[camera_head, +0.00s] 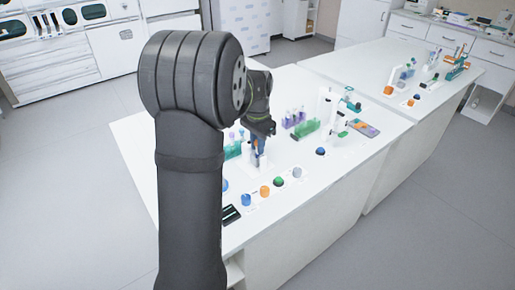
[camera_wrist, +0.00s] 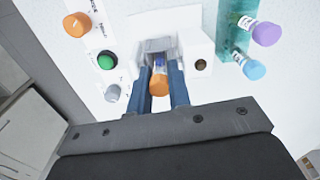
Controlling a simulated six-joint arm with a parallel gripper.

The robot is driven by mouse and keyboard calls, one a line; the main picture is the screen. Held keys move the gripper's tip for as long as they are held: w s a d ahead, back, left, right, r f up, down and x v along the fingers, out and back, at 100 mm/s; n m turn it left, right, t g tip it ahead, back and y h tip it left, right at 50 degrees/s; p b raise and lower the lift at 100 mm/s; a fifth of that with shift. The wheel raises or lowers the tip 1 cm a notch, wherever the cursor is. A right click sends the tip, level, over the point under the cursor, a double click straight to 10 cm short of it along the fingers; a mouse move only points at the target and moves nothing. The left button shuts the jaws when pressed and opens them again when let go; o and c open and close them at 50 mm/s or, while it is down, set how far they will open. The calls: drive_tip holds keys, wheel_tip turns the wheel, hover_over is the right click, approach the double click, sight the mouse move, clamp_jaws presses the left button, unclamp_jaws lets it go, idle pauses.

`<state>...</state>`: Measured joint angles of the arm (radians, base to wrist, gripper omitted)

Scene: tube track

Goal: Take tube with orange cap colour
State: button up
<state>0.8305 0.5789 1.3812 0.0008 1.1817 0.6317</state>
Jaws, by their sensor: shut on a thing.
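The tube with the orange cap (camera_wrist: 158,84) stands in a white holder (camera_wrist: 195,55) in the wrist view. My gripper (camera_wrist: 160,92) has its two blue fingers on either side of this tube and is shut on it. The lower part of the tube is hidden inside or behind the holder. In the head view my gripper (camera_head: 257,146) is low over the near table, close to the holder; the tube is too small there to make out clearly.
A teal rack (camera_wrist: 228,35) with a purple-capped tube (camera_wrist: 266,33) and a blue-capped tube (camera_wrist: 254,69) stands to the right. Orange (camera_wrist: 76,25), green (camera_wrist: 106,61) and grey (camera_wrist: 112,92) knobs line the left. A green rack (camera_head: 306,129) and a phone-like device (camera_head: 364,128) stand farther off.

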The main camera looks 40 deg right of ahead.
drive_tip(key=shift+r, duration=0.15)
wheel_tip(320, 180, up, 4)
drive_tip(key=shift+r, duration=0.1)
drive_tip(key=s+d+r, duration=0.2)
drive_tip(key=s+r, duration=0.4)
drive_tip(key=s, duration=0.5)
drive_tip(key=shift+s+d+r, duration=0.2)
drive_tip(key=shift+d+r, duration=0.05)
drive_tip(key=shift+d, duration=0.05)
